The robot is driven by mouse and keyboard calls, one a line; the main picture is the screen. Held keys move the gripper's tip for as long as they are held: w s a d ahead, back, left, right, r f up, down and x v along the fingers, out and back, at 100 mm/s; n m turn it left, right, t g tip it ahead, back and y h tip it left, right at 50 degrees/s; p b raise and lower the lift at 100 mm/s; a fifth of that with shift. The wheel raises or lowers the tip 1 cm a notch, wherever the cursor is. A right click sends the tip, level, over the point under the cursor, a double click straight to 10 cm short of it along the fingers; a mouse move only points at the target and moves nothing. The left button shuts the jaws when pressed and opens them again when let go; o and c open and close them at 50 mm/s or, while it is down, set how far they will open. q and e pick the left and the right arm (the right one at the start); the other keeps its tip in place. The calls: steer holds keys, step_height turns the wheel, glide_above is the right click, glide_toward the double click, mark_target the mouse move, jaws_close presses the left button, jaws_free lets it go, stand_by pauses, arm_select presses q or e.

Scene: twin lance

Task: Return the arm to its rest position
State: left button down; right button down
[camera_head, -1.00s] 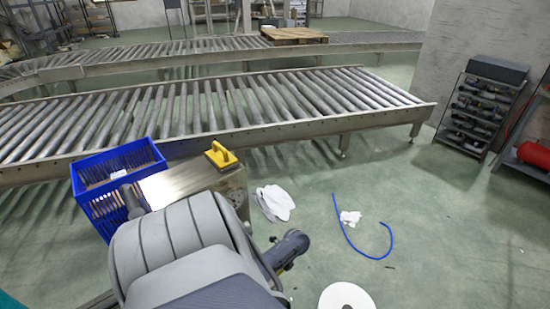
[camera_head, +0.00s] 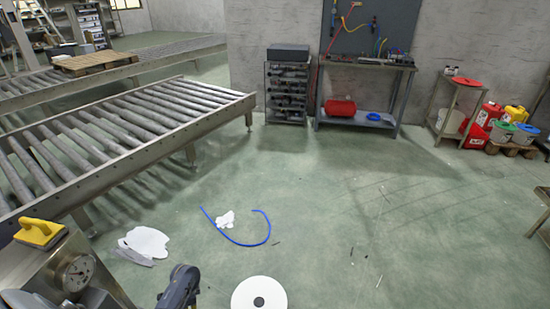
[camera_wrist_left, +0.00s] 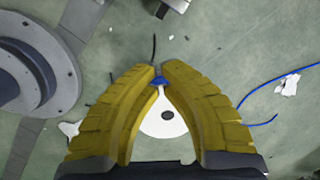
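Part of my left arm, a dark wrist section (camera_head: 180,288), shows at the bottom edge of the head view, beside the metal box with a dial (camera_head: 75,275). Its fingers are cut off there. In the left wrist view, the yellow fingers of my left gripper (camera_wrist_left: 160,72) lean together, their tips nearly meeting. A small blue thing (camera_wrist_left: 158,82) shows in the narrow gap. I cannot tell whether it is held or lies beyond. The fingers point down toward the floor, with a white disc (camera_wrist_left: 164,122) behind them. My right gripper is in neither current view.
A yellow-handled tool (camera_head: 40,231) sits on the metal box. A white cloth (camera_head: 145,243), a blue hose (camera_head: 262,240) and the white disc (camera_head: 259,295) lie on the floor. Roller conveyors (camera_head: 130,125) run at left. A workbench (camera_head: 365,118) stands at the back. The central floor is mostly clear.

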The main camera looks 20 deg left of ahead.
arm_select(q)
steer(key=s+d+f+n+t, duration=0.45)
steer(key=s+d+f, duration=0.55)
steer(key=d+f, duration=0.4)
steer(key=s+d+f+g+h, duration=0.1)
steer(key=s+d+f, duration=0.1)
steer(key=s+d, duration=0.4)
steer(key=s+d+f+g, duration=0.1)
steer(key=s+d, duration=0.6)
steer(key=s, duration=0.9)
steer(key=shift+d+f+h, duration=0.2)
steer(key=shift+f+h, duration=0.2)
steer(key=shift+f, duration=0.3)
